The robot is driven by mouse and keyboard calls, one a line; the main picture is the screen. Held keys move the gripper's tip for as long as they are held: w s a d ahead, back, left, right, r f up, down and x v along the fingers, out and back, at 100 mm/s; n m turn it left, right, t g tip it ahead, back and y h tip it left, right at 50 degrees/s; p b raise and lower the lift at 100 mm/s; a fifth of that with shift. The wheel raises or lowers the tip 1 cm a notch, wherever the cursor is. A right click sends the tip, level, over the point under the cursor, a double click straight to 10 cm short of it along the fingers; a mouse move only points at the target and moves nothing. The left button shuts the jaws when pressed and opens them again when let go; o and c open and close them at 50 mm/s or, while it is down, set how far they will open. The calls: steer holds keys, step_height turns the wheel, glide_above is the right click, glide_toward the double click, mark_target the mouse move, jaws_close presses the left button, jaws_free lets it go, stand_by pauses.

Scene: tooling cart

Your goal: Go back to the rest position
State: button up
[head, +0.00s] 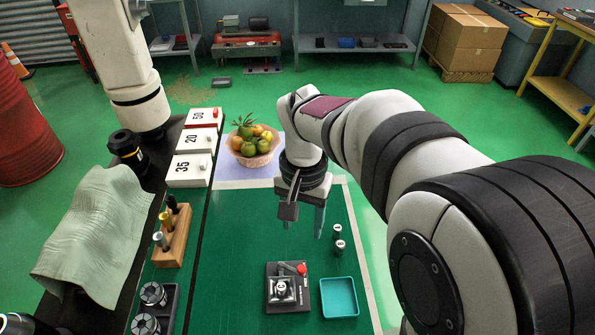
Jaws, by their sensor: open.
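My gripper (304,214) hangs over the green mat (235,265), pointing down with its fingers apart and nothing between them. It is in front of the fruit basket (254,158) and behind the dark fixture (289,305). My arm reaches in from the right side of the head view.
A teal tray (339,312) sits right of the fixture. White boxes (189,171) marked 50, 20 and 35 line the left. A wooden tool rack (173,244), collet-like parts (152,293) and a green cloth (97,235) are also left. The mat's middle is clear.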

steer(key=s+d+m+y, duration=0.1)
steer(key=s+d, duration=0.2)
steer(key=s, duration=1.8)
steer(key=shift+d+y, duration=0.15)
steer(key=shift+y, duration=0.25)
